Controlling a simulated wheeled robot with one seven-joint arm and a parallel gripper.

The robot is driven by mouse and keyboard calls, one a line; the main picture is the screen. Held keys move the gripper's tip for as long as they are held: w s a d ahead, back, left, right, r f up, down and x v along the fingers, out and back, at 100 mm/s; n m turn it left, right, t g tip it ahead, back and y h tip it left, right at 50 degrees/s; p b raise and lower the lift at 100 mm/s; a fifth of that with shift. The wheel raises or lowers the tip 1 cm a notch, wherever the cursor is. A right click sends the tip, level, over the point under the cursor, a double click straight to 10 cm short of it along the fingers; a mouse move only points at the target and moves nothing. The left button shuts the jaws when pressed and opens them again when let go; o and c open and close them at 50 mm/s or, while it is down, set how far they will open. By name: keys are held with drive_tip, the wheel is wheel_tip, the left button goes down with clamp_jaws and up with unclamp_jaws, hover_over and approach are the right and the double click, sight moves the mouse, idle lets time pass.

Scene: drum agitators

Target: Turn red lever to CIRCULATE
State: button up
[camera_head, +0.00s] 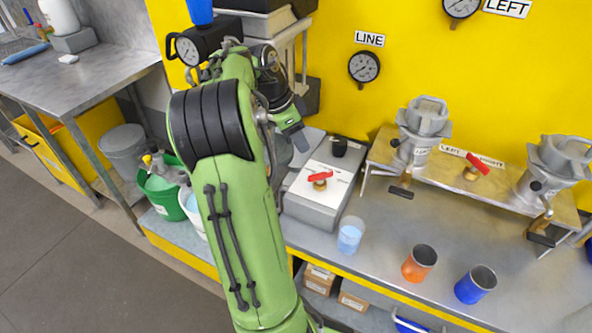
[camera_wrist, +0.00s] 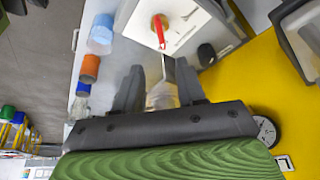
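A red lever (camera_head: 320,176) on a brass fitting sits on the white top panel of a grey box (camera_head: 312,213) in the middle of the head view. Its printed labels are too small to read. The same lever shows in the wrist view (camera_wrist: 159,32), beyond my fingertips. My gripper (camera_wrist: 158,68) is open, its two dark fingers apart and not touching the lever. In the head view my gripper is mostly hidden behind my wrist, above and left of the box. A second red lever (camera_head: 478,163) is on the raised shelf at right, between marks reading LEFT and RIGHT.
A black knob (camera_head: 339,146) stands on the box behind the lever. A clear cup of blue liquid (camera_head: 350,235), an orange cup (camera_head: 419,263) and a blue cup (camera_head: 475,284) stand on the bench to the right. A gauge (camera_head: 364,67) labelled LINE hangs on the yellow wall.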

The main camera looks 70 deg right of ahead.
sight(318, 174)
drive_tip(key=b+x, duration=0.4)
drive_tip(key=x, duration=1)
drive_tip(key=shift+w+f, duration=0.1)
drive_tip(key=shift+f, duration=0.15)
clamp_jaws()
